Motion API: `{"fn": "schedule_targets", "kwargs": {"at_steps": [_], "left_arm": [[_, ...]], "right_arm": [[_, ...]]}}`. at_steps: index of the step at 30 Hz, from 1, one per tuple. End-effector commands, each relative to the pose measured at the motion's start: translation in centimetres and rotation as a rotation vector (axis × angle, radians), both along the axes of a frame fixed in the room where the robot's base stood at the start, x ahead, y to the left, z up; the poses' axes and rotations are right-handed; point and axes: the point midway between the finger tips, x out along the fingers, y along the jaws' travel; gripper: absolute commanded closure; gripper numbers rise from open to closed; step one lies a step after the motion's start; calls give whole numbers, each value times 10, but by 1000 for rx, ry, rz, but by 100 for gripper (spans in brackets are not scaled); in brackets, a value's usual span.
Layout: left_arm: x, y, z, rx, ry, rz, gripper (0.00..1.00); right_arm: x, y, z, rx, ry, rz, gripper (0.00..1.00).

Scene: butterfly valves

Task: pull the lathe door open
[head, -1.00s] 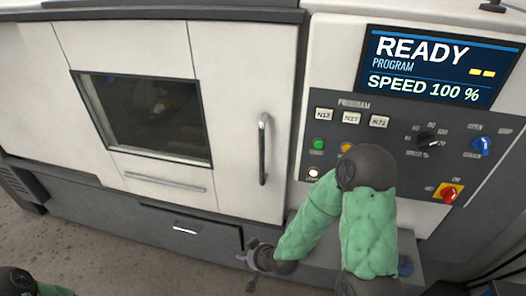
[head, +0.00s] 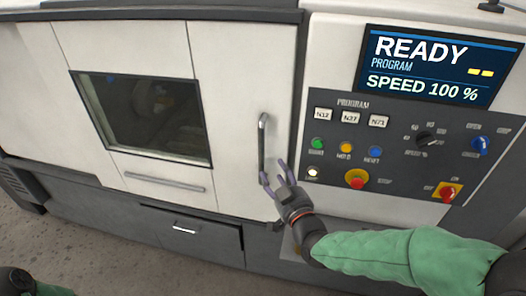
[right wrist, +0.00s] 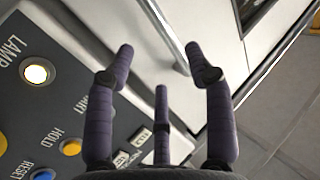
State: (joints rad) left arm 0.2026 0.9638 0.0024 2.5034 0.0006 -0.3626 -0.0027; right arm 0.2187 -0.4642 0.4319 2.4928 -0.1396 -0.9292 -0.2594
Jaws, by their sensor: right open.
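The lathe door (head: 232,110) is a white panel with a dark window (head: 150,115); its right edge sits against the dark frame beside the control panel. A vertical silver handle (head: 262,150) is on its right part. My right gripper (head: 274,174) is open, with its purple-grey fingers at the handle's lower end. In the right wrist view, the handle (right wrist: 166,30) runs just beyond the spread fingertips of the gripper (right wrist: 160,62), with nothing held between them. Contact with the handle cannot be told. Only a bit of my left arm shows at the bottom left; its gripper is out of view.
The control panel (head: 400,165) with buttons, knobs and a red stop button (head: 356,179) is right of the door, close to my right forearm. A screen (head: 430,66) reads READY. A grey drawer (head: 190,232) is below the door. Floor is free at the lower left.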

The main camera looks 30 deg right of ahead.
Motion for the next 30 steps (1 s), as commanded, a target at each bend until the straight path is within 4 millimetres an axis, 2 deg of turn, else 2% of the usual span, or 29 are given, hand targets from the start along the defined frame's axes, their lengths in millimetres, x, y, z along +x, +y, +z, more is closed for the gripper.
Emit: {"fn": "schedule_targets", "kwargs": {"at_steps": [4, 8, 21, 30], "left_arm": [[0, 0, 0, 0, 0, 0, 60], [0, 0, -1, 0, 0, 0, 60], [0, 0, -3, 0, 0, 0, 60], [0, 0, -4, 0, 0, 0, 60]], "right_arm": [[6, -1, 2, -3, -5, 0, 46], [21, -2, 1, -1, -4, 2, 46], [86, -9, 1, -1, -4, 1, 46], [106, -12, 1, -1, -4, 0, 46]]}}
